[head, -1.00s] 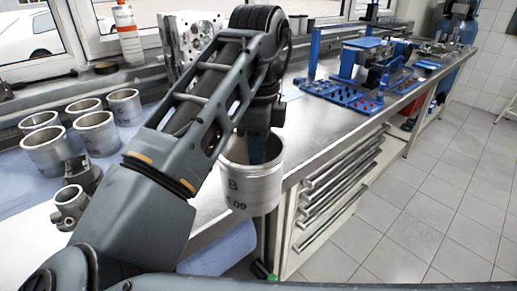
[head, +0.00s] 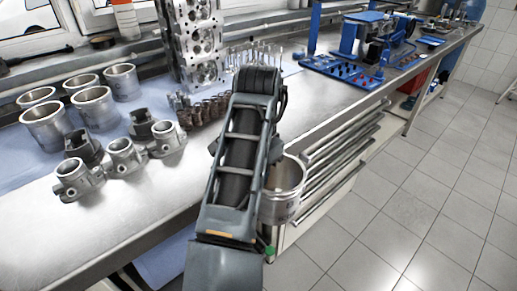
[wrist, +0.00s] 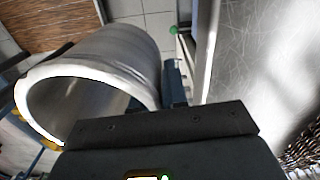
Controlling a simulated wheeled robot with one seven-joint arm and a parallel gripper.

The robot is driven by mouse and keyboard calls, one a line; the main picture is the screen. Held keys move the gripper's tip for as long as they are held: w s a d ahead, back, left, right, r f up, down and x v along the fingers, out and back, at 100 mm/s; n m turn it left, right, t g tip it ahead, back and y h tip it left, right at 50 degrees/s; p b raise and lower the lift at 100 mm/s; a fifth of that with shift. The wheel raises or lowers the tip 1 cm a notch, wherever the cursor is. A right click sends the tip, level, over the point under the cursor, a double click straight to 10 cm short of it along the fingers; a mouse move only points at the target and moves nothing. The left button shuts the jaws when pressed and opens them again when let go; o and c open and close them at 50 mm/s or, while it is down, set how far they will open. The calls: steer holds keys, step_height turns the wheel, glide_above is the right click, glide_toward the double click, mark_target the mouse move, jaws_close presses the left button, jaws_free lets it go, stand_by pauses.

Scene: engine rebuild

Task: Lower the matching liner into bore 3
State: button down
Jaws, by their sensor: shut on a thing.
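A grey metal cylinder liner (head: 284,190) hangs at the front edge of the bench, partly hidden behind my arm. In the wrist view the same liner (wrist: 115,62) fills the left side, tilted in the picture, with its open end toward the lower left. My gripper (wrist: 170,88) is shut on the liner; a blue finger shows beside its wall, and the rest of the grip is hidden. In the head view my arm hides the gripper. No engine block with bore 3 can be made out in either view.
Several other liners (head: 95,106) stand on the bench at left. A cylinder head (head: 196,42) stands upright behind. Blue fixtures (head: 345,68) sit farther along. Drawers (head: 335,150) lie right of the liner; the floor beyond is clear.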

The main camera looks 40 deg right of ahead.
step_height(320, 180, down, 19)
steer(key=n, duration=1.7)
steer(key=shift+a, duration=0.4)
